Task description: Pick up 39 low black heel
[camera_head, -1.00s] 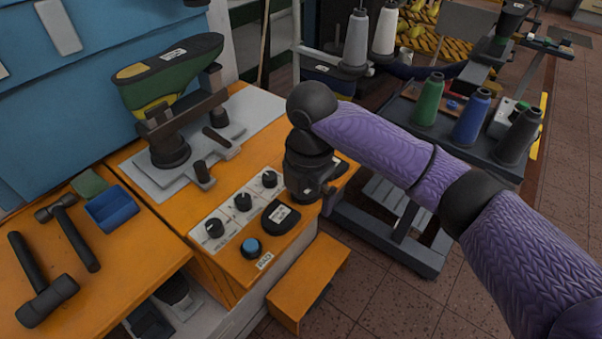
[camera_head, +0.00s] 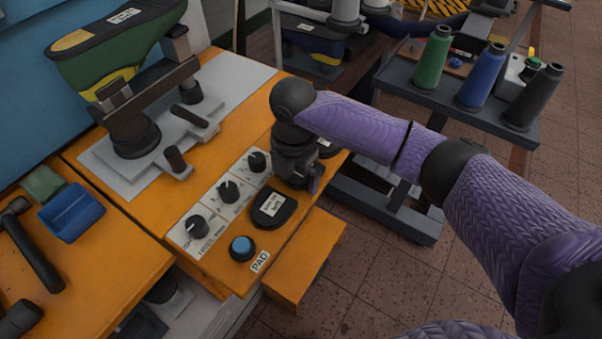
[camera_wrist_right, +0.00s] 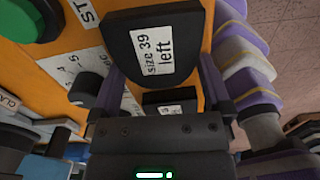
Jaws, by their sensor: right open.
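A low black heel with a white label (camera_head: 272,207) lies on the orange machine top near its front edge. In the right wrist view, a black piece labelled "size 39 left" (camera_wrist_right: 185,25) lies just beyond my fingers. A smaller labelled black piece (camera_wrist_right: 184,98) shows between them; its size text is not readable. My right gripper (camera_head: 303,182) points down over the machine top, behind and right of the low heel. In the right wrist view its fingers (camera_wrist_right: 162,88) are apart, with no visible grip on anything. My left gripper is not in view.
Control knobs (camera_head: 228,191) and a blue button (camera_head: 241,248) stand left of the gripper. A green shoe last (camera_head: 112,50) sits on a clamp at the back left. A dark cart with thread spools (camera_head: 432,58) stands right. Open floor lies at the lower right.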

